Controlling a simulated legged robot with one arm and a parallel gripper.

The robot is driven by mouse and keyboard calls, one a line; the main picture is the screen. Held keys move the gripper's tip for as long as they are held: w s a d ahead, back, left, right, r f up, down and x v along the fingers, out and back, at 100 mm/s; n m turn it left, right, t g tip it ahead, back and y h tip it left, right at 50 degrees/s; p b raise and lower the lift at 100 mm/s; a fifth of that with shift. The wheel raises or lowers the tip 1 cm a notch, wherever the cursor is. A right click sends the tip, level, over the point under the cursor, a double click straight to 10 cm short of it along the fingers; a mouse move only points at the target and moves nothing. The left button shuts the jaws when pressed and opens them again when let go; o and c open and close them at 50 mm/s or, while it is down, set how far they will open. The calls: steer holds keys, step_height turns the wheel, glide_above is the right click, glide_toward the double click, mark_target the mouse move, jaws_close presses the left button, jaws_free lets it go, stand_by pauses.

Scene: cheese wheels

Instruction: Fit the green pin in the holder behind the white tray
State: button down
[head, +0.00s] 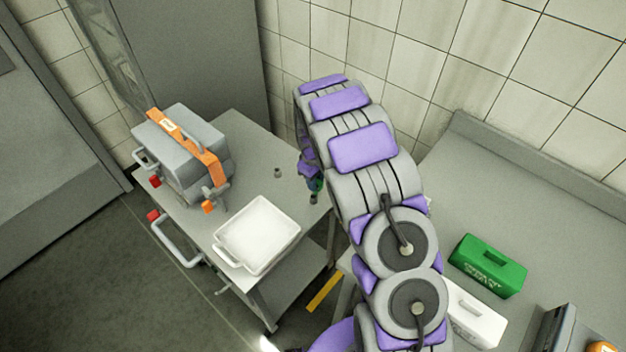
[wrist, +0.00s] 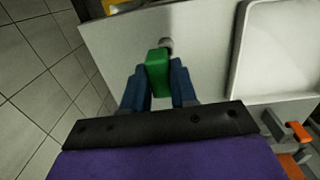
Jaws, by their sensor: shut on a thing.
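My gripper (wrist: 158,84) is shut on the green pin (wrist: 157,66), held between its two blue fingers. In the head view the green pin (head: 317,185) shows low beside my arm, over the cart's right part; my arm hides most of the gripper. A small grey round holder (wrist: 166,46) shows just past the pin in the wrist view; whether they touch is unclear. In the head view one small grey piece (head: 314,198) stands just below the pin and another (head: 277,172) stands behind the white tray (head: 258,236). The tray also shows in the wrist view (wrist: 236,60).
A grey case (head: 178,150) with an orange strap stands at the cart's left. A tiled wall runs behind. The counter at right holds a green block (head: 488,265) and a white block (head: 474,315).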

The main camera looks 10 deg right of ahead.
steer(key=shift+d, duration=0.55)
steer(key=shift+a, duration=1.05)
steer(key=shift+a, duration=0.3)
steer(key=shift+d, duration=0.1)
steer(key=shift+d+p, duration=0.5)
steer(key=shift+f, duration=0.8)
steer(key=shift+r, duration=0.15)
steer(key=shift+r+p, duration=0.35)
steer(key=shift+r, duration=0.05)
